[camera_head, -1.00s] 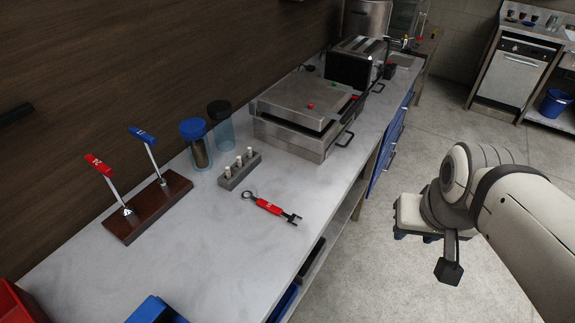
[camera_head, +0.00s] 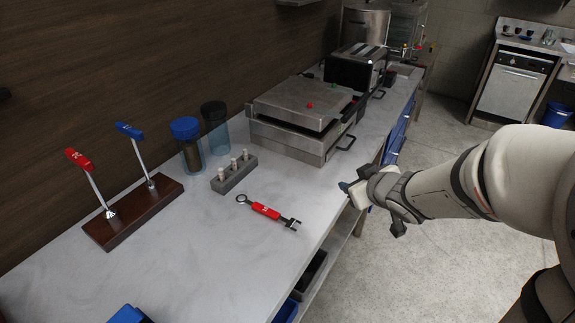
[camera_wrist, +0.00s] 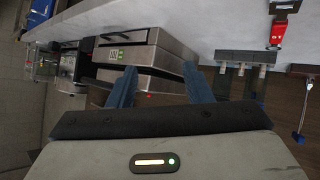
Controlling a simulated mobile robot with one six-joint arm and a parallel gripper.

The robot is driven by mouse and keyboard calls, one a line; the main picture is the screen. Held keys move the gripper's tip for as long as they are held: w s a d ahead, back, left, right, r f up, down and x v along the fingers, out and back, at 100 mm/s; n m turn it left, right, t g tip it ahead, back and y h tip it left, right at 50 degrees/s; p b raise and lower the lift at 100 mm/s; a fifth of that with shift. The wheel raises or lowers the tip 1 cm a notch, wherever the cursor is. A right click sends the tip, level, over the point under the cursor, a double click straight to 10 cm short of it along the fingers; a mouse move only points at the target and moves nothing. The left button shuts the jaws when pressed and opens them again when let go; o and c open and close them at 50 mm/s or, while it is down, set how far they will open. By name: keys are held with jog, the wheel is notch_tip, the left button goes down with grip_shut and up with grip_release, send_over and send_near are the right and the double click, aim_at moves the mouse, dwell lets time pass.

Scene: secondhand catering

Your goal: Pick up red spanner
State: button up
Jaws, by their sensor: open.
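The red spanner (camera_head: 266,211) lies flat on the grey countertop, with a ring at its left end and an open dark jaw at its right end. In the wrist view, part of the spanner (camera_wrist: 278,30) shows at the top right, cut off by the frame edge. My gripper (camera_head: 352,188) is beyond and to the right of the spanner, near the counter's front edge, apart from it. In the wrist view its two blue fingers (camera_wrist: 158,88) are spread with nothing held between them.
A steel press (camera_head: 300,107) stands behind the spanner. A small grey block with pegs (camera_head: 234,178), two lidded jars (camera_head: 188,150) and a wooden base (camera_head: 133,213) with red and blue levers stand to the left.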

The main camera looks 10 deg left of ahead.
aim_at(272, 211)
jog(key=a+f+n+y, duration=0.1)
jog(key=a+f, duration=0.1)
jog(key=s+a+f+n+g+y+b, duration=0.1)
jog(key=a+f+y, duration=0.1)
jog(key=a, duration=0.1)
jog(key=a+f+n+g+y+b, duration=0.1)
jog(key=a+f, duration=0.1)
jog(key=shift+s+a, duration=0.15)
jog(key=s+a+f+g+y, duration=0.1)
jog(key=s+a+f+n+g+y+b, duration=0.1)
jog(key=a, duration=0.1)
jog(key=s+a+f+n+g+y, duration=0.1)
jog(key=a, duration=0.1)
jog(key=shift+s+a+y, duration=0.1)
jog(key=shift+s+y, duration=0.15)
jog(key=shift+y, duration=0.15)
jog(key=x, duration=0.7)
jog(key=shift+b, duration=0.4)
grip_shut()
